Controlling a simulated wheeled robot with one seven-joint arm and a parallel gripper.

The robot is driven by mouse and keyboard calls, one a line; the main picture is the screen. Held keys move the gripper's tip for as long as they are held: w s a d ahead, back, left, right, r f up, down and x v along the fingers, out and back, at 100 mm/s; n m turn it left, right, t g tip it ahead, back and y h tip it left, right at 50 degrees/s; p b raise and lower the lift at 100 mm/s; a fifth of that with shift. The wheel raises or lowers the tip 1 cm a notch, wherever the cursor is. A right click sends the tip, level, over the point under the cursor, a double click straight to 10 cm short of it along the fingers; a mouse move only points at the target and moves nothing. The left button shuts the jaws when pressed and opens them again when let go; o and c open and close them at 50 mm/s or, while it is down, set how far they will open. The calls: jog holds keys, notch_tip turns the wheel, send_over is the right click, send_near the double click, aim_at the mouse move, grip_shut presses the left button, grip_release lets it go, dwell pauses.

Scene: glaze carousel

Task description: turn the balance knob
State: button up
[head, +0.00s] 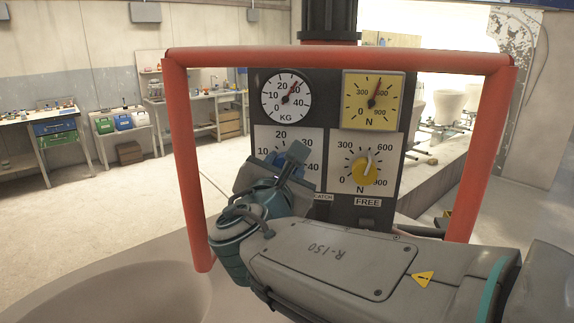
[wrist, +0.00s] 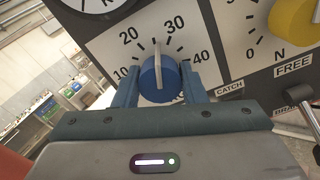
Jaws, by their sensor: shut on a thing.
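The balance knob (wrist: 160,84) is a round blue knob with a white pointer. It sits on a white KG dial (wrist: 105,47) in the wrist view. Its pointer stands between 20 and 30. My gripper (wrist: 158,78) has one finger on each side of the knob and is shut on it. In the head view my gripper (head: 279,162) is at the lower left dial (head: 312,143) of the dark panel. There the gripper hides most of the knob and part of the dial.
Above are a white KG gauge (head: 274,103), needle near 30, and a yellow N gauge (head: 362,112), needle between 300 and 600. A yellow knob (head: 364,172) is to the right. A red frame (head: 185,160) surrounds the panel. A small lever shows at the wrist view's right edge.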

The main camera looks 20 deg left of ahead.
jog(key=shift+n, duration=0.6)
jog(key=o, duration=1)
jog(key=b+v, duration=0.2)
jog(key=v, duration=1.2)
jog(key=shift+a, duration=0.1)
jog(key=shift+w, duration=0.1)
